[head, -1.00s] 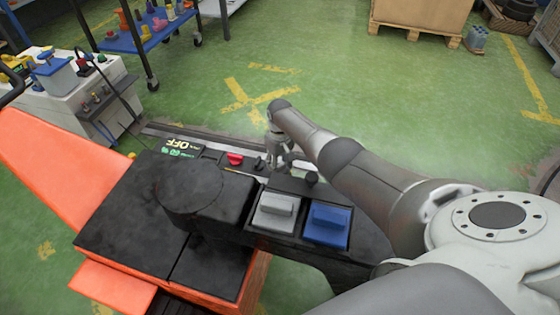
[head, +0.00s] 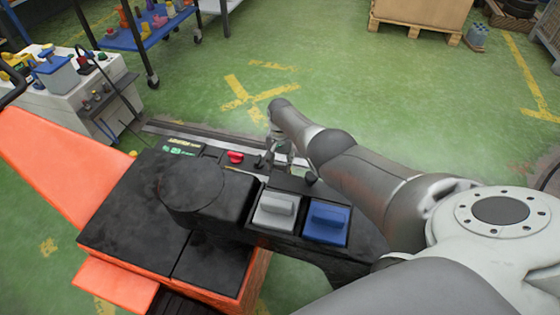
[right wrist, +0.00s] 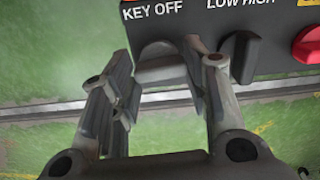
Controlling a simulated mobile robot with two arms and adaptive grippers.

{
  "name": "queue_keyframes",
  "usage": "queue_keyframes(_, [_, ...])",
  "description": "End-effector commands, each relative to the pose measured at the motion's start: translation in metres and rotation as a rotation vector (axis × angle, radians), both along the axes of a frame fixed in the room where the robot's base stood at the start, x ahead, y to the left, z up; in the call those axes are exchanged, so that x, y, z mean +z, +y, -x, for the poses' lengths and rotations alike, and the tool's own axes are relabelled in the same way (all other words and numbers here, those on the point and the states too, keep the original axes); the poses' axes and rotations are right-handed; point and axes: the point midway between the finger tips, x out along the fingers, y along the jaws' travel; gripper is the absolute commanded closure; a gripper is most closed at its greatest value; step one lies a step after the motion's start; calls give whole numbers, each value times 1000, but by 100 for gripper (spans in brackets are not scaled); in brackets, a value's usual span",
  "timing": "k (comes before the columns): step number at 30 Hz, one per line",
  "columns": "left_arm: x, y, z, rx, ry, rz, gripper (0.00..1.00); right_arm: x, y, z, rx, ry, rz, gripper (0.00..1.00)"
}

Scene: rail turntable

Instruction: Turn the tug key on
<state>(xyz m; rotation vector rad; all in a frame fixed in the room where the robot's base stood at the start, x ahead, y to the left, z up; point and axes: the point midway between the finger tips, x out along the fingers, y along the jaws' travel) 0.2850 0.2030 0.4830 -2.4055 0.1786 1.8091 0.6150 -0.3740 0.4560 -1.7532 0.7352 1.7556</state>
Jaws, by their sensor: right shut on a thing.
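The tug key shows in the right wrist view as a dark grey knob (right wrist: 160,66) below the label KEY OFF, on the edge of the black panel (right wrist: 262,14). My right gripper (right wrist: 160,85) has its fingers on both sides of this knob and is shut on it. In the head view my right gripper (head: 281,150) is small, at the far edge of the tug's control panel, and it hides the key. The panel's small display (head: 183,146) shows yellowish and green text, too small to read. My left gripper is not in view.
A dark LOW HIGH knob (right wrist: 240,56) and a red button (right wrist: 308,45) sit right of the key in the wrist view. Grey (head: 276,211) and blue (head: 327,222) rocker switches lie nearer on the tug.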

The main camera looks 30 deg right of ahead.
Motion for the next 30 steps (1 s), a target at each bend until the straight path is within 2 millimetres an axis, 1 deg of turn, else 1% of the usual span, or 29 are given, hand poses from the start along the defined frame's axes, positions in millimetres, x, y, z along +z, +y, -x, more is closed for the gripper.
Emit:
queue_keyframes(7, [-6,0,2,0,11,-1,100,1,0,-1,-71,-2,1,81])
queue_keyframes(22, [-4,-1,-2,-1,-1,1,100,1,0,-1,-88,-3,1,81])
queue_keyframes(23, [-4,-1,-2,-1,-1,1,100,1,0,-1,-88,-3,1,55])
queue_keyframes(27, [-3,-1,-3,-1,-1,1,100,1,0,-1,-87,-3,0,37])
queue_keyframes(30, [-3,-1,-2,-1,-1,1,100,1,0,-1,-87,-2,1,36])
